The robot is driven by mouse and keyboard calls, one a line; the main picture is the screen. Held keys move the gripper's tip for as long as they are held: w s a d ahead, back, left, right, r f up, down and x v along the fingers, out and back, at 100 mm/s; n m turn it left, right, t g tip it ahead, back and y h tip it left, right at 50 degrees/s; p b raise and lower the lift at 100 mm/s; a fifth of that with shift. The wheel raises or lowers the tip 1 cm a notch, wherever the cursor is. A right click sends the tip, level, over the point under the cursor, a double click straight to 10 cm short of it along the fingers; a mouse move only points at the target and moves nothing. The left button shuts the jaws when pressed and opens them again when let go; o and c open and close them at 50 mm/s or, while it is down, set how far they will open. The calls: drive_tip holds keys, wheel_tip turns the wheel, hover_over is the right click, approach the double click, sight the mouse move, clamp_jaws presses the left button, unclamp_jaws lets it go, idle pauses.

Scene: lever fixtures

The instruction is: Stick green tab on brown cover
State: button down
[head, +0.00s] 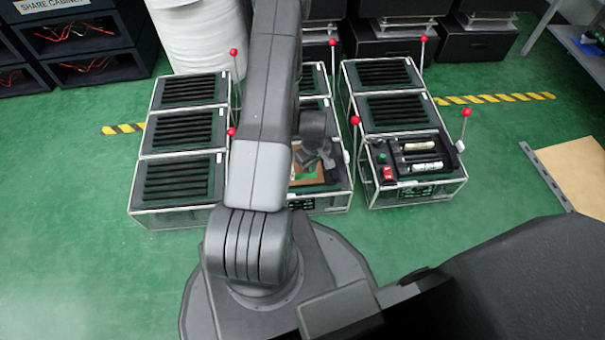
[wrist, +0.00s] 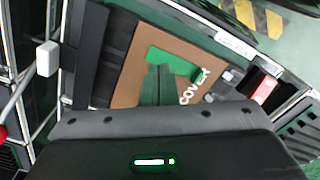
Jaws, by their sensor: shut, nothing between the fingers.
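The brown cover (wrist: 128,88) lies flat in the fixture in the wrist view, with white "COVER" lettering near its right side. The green tab (wrist: 180,62) appears to lie on the brown cover, running from its upper middle toward the lettering. My gripper (wrist: 159,68) is shut and empty, its two dark fingers together, with the tips over or against the tab's near edge; I cannot tell if they touch. In the head view my gripper (head: 318,163) is over the middle fixture, and the brown cover (head: 295,179) is mostly hidden by my arm.
Fixtures with black slatted tops and red-knobbed levers stand on both sides, such as the left one (head: 180,178). The right front fixture (head: 415,165) has a red switch and cylinders. In the wrist view, a red switch (wrist: 264,88) is right of the cover and a white block (wrist: 47,59) left.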

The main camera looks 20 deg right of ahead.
sight(312, 175)
drive_tip(key=shift+r+p, duration=1)
drive_tip(key=shift+r, duration=1.1)
drive_tip(key=shift+f, duration=0.2)
wheel_tip(312, 175, down, 7)
drive_tip(key=b, duration=0.4)
drive_tip(key=shift+r, duration=0.2)
drive_tip(key=shift+r, duration=0.1)
